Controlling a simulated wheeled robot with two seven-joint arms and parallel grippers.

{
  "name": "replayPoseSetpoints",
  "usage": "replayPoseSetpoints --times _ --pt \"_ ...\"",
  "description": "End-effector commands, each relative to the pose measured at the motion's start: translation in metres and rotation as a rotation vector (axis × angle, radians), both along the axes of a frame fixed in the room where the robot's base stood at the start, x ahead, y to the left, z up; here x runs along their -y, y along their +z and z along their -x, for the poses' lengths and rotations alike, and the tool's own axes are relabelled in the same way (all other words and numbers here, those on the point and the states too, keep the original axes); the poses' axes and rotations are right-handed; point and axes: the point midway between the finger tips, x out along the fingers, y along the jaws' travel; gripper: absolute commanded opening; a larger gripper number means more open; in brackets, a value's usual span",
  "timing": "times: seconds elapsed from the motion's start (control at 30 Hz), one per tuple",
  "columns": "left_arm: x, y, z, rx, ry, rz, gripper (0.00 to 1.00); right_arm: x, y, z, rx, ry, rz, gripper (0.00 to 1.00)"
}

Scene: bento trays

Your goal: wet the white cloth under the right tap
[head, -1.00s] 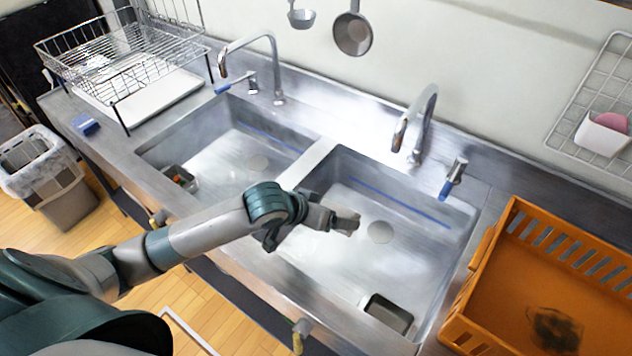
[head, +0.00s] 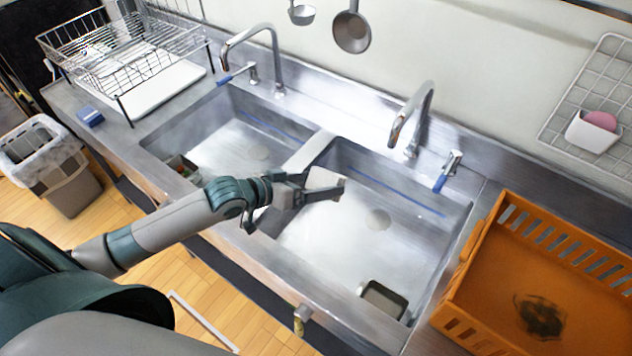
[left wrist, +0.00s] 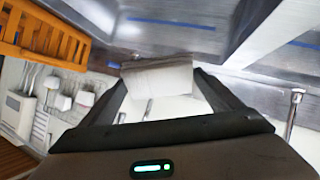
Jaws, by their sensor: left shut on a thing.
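The white cloth (head: 323,181) is a small pale block between the fingers of my left gripper (head: 318,188). The cloth also shows between the fingertips in the left wrist view (left wrist: 158,78). My left gripper is shut on it and holds it over the left part of the right basin (head: 330,235), near the divider. The right tap (head: 413,115) is a curved chrome spout behind the right basin, up and right of the cloth and apart from it. Its lever (head: 449,170) with a blue tip stands right of the spout. No water stream shows. My right gripper is not in view.
The left tap (head: 262,50) stands behind the left basin (head: 235,140). An orange crate (head: 475,255) stands right of the sink. A wire dish rack (head: 130,65) is at the left. The divider (head: 308,155) separates the basins. The right basin's middle is clear.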

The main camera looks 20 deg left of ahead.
Motion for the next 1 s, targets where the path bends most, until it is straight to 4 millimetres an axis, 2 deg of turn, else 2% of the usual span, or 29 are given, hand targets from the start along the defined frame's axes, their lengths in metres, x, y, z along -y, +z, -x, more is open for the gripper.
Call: replayPoseSetpoints --times 0.37,1.0 --pt "0.005 -0.002 -0.005 0.0 0.0 0.0 0.67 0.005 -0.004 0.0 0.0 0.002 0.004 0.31" --pt "0.038 -0.013 -0.041 0.0 -0.001 0.001 0.67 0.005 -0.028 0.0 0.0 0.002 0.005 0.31"
